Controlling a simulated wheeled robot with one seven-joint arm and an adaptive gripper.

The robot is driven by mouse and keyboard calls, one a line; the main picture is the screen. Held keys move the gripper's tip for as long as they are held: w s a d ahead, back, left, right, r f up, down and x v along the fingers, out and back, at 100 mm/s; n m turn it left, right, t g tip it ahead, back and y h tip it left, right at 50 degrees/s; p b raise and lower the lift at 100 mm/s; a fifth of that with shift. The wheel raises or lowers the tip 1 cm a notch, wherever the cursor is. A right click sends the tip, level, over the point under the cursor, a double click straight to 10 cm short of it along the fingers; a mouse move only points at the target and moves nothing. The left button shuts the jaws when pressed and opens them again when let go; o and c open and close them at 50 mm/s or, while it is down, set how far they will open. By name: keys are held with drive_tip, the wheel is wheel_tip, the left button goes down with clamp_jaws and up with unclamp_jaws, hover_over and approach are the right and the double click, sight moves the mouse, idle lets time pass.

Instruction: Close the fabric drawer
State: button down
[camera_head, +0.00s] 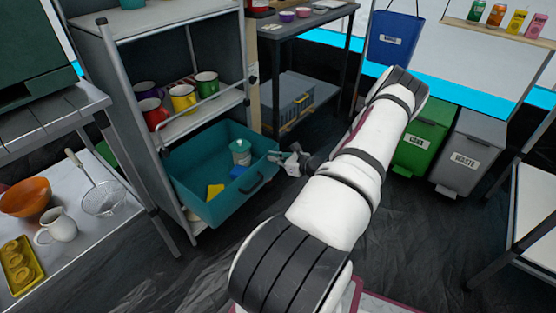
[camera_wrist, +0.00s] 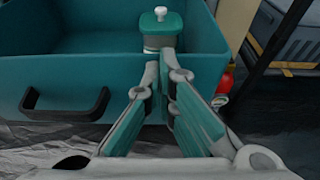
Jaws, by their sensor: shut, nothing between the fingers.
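The teal fabric drawer (camera_head: 228,195) is pulled out from the lower part of a grey shelf unit in the head view. It holds a white and green jar, a yellow item and a blue item. Its dark handle (camera_head: 253,187) is on the front face. The drawer front (camera_wrist: 45,88) and handle (camera_wrist: 66,104) also show in the wrist view, with the handle left of my fingers. My gripper (camera_head: 277,156) is shut and empty at the drawer's front right corner. In the wrist view my gripper (camera_wrist: 162,75) points at the right part of the front; I cannot tell if it touches.
The shelf unit (camera_head: 160,60) has several mugs on the shelf above the drawer. A side table (camera_head: 100,230) with a bowl, strainer and jug stands at left. A red bottle (camera_wrist: 224,82) stands right of the drawer. Green and grey bins (camera_head: 470,150) are at right. The floor before the drawer is clear.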

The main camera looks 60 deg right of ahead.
sight(240, 142)
drive_tip(key=w+d, duration=0.1)
drive_tip(key=w, duration=0.4)
drive_tip(key=w+d+b, duration=0.1)
drive_tip(key=w, duration=0.5)
drive_tip(key=w+d, duration=0.2)
drive_tip(key=w, duration=0.4)
drive_tip(key=shift+w+b, duration=0.1)
drive_tip(key=shift+b, duration=0.25)
drive_tip(key=shift+s, duration=0.5)
drive_tip(key=p+v, duration=0.3)
drive_tip(key=v, duration=1)
drive_tip(key=shift+f+p, duration=0.4)
drive_tip(key=shift+s+a, duration=0.1)
drive_tip(key=shift+a, duration=0.05)
